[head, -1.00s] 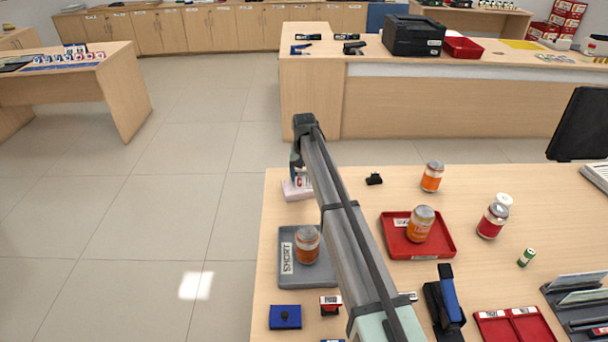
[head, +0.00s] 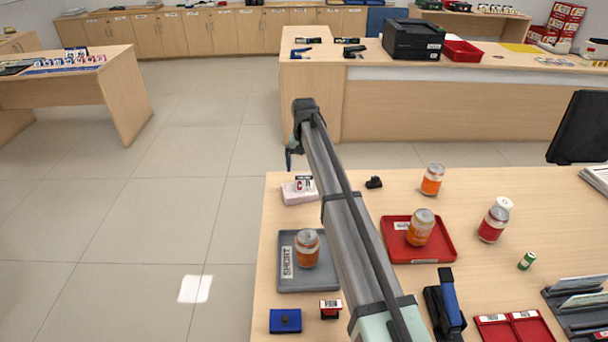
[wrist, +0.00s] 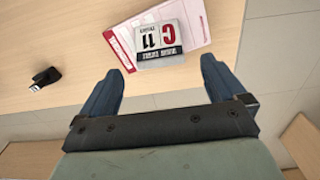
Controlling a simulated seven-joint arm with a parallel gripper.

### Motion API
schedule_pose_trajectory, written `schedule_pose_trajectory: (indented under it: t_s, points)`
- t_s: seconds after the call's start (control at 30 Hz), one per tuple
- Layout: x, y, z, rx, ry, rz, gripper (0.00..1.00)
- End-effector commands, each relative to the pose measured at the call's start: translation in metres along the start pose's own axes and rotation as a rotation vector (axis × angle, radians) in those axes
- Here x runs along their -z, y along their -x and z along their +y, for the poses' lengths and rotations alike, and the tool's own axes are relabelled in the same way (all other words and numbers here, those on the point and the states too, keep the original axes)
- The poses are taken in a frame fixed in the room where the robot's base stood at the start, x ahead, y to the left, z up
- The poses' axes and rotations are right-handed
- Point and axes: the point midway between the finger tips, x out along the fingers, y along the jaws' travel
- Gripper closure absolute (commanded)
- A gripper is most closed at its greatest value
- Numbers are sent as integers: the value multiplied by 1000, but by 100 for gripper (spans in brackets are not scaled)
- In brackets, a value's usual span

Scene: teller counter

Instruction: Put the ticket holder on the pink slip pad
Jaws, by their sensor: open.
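The ticket holder (wrist: 158,44), a small grey and white block marked "G 11", rests on the pink slip pad (wrist: 199,22) in the wrist view. In the head view the ticket holder (head: 304,184) sits on top of the pad (head: 298,196) at the counter's far left corner. My gripper (wrist: 161,75) is open and empty, its two blue fingers apart, with the ticket holder just beyond the fingertips and not touching them. In the head view my gripper (head: 290,158) is partly hidden behind my arm, above and beyond the pad.
A black stamp-like item (head: 374,182) lies right of the pad. A grey tray (head: 285,283) with an orange jar (head: 307,248) stands nearer. A red tray (head: 440,250) holds another jar. The counter's left edge is close to the pad.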

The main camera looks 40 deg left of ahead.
Motion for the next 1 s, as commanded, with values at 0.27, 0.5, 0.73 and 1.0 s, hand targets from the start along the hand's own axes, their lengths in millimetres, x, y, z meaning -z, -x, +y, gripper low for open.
schedule_pose_trajectory:
  t_s: [0.27,0.5,0.73,1.0]
  points:
    - [0,45,0,0,0,0,3]
    - [0,60,0,0,0,0,3]
    - [0,61,0,0,0,0,3]
    - [0,60,0,0,0,0,3]
